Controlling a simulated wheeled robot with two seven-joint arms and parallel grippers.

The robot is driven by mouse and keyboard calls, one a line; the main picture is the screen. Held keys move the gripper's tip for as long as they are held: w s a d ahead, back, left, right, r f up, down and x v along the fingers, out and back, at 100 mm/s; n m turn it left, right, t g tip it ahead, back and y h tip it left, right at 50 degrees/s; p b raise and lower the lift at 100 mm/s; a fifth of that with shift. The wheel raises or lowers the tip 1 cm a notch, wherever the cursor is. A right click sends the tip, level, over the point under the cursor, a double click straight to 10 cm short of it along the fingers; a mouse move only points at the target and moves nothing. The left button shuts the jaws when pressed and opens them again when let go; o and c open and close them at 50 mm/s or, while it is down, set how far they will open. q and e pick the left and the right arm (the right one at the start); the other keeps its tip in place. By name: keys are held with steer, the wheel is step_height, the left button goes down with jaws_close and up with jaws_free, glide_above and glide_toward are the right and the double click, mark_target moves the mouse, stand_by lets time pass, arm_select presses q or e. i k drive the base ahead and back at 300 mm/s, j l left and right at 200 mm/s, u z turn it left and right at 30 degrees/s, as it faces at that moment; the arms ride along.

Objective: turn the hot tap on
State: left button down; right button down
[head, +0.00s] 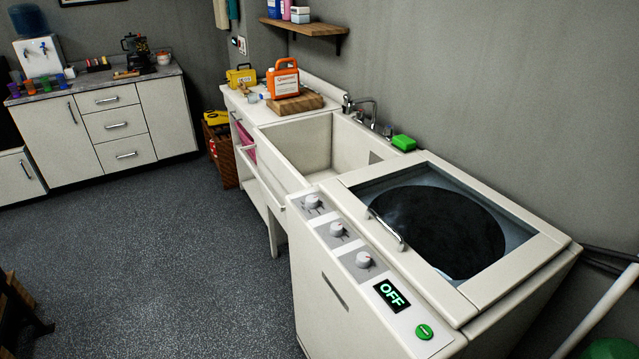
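A chrome tap set (366,106) stands at the back rim of a deep white sink (300,165), against the grey wall. It has a spout in the middle and a small handle on each side. One handle (347,103) is at the left and the other (388,131) is at the right. I cannot tell which one is hot, and no water is visible. Neither of my grippers shows in the head view.
A white washing machine (330,285) with a display reading OFF stands right of the sink. A green sponge (403,143) lies right of the tap. An orange jug (283,80) stands on a wooden board left of the sink. The floor (160,250) in front is clear.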

mark_target(361, 113)
steer(key=i+j+z, duration=0.15)
steer(key=i+j, duration=0.45)
steer(key=i+j+z, duration=0.15)
steer(key=i+j, duration=0.5)
steer(key=i+j+z, duration=0.15)
steer(key=i+j, duration=0.45)
steer(key=j, duration=0.2)
